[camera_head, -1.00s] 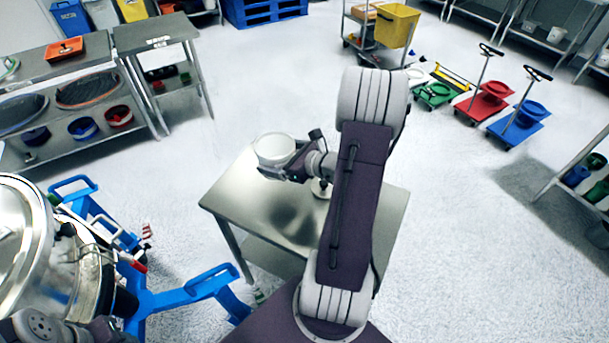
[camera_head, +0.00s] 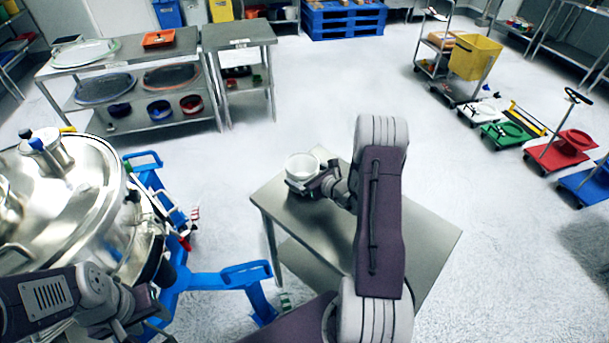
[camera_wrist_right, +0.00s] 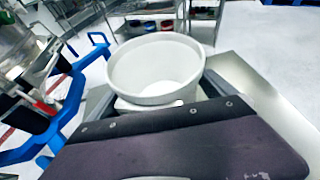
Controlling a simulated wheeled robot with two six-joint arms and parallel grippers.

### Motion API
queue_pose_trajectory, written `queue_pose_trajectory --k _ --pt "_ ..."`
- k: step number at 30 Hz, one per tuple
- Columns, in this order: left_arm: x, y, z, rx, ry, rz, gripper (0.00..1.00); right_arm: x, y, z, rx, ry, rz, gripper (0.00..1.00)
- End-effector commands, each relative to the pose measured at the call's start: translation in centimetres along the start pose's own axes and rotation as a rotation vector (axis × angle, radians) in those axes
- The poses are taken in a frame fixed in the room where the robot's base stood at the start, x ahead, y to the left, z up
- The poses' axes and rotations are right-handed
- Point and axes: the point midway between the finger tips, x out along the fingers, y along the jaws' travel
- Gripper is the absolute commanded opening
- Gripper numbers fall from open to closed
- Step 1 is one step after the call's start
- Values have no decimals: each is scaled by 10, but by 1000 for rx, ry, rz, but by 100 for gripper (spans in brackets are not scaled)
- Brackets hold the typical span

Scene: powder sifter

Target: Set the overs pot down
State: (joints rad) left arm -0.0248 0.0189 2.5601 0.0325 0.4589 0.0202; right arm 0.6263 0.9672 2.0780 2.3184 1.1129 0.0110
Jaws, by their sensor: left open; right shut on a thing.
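The overs pot is a white round pot (camera_head: 303,167), upright and open at the top, at the back left part of the steel table (camera_head: 330,262). My right gripper (camera_head: 318,183) is shut on its side. In the right wrist view the pot (camera_wrist_right: 155,75) stands between the fingers (camera_wrist_right: 150,104), with its lower part hidden by the gripper body. I cannot tell whether its base touches the tabletop. My left gripper (camera_head: 136,312) is open and empty at the lower left, beside the steel sifter (camera_head: 70,200); its fingers are hard to make out.
A blue wheeled frame (camera_head: 215,280) stands between sifter and table. The tabletop right of my right arm is bare. Steel benches (camera_head: 120,60) with sieves stand at the back left. A yellow bucket (camera_head: 475,57) and coloured dollies (camera_head: 565,145) are at the right, across open floor.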

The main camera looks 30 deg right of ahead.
Motion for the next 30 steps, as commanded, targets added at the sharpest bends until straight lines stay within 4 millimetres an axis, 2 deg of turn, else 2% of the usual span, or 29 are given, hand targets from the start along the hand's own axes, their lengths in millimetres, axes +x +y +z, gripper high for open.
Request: queue_pose_trajectory --k 13,14,21,24,26,30 --pt "6 0 0 0 0 0 46 4 0 -10 -1 -1 -1 49" --pt "4 0 0 0 0 0 46 4 0 -9 -1 -1 0 100" --pt "3 0 0 0 0 0 46 3 0 -8 -1 -1 0 100" --pt "-4 0 0 0 0 0 46 0 0 -2 -1 -1 0 100" --pt "0 0 0 0 0 0 46 -6 -1 -6 0 1 -3 100" --pt "2 0 0 0 0 0 46 -32 -1 -6 2 0 -5 100"
